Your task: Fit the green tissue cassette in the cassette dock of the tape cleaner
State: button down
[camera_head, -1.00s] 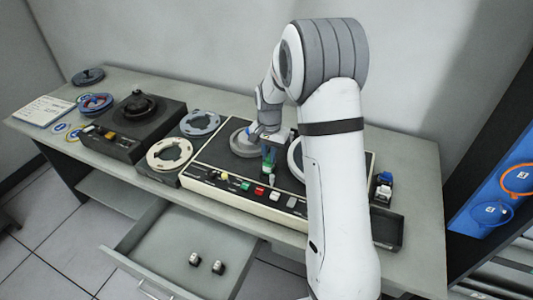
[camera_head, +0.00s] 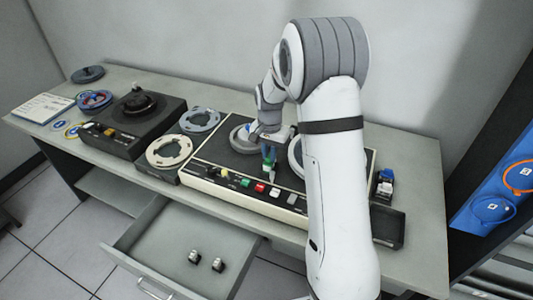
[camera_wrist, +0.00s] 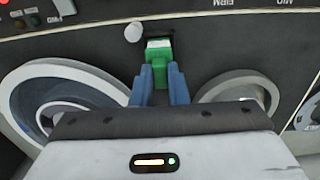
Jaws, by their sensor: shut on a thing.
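The green tissue cassette (camera_wrist: 158,62) is between the blue fingers of my gripper (camera_wrist: 162,88) in the wrist view. My gripper is shut on it. The cassette also shows small and green below my gripper (camera_head: 268,146) in the head view. It is over the dark deck of the tape cleaner (camera_head: 225,158), between the two reels. In the wrist view its far end is at a dark recess beside a pale round post (camera_wrist: 134,32). The cassette and my gripper hide most of this recess, and I cannot tell whether the cassette sits in it.
A pale reel (camera_wrist: 70,100) and a grey reel (camera_wrist: 232,92) flank my fingers. Coloured buttons (camera_head: 260,189) line the cleaner's front. A black machine (camera_head: 135,122) stands to the left. An open drawer (camera_head: 180,260) juts out below. A dark tray (camera_head: 388,226) lies at right.

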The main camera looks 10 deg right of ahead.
aim_at(269, 156)
jog(key=shift+f+b, duration=0.55)
jog(key=shift+f, duration=0.2)
jog(key=c, duration=1.3)
grip_release()
jog(key=shift+c, duration=0.2)
jog(key=shift+c, duration=0.9)
jog(key=shift+r, duration=0.1)
jog(key=shift+r+p, duration=2.4)
jog(key=shift+r, duration=1.5)
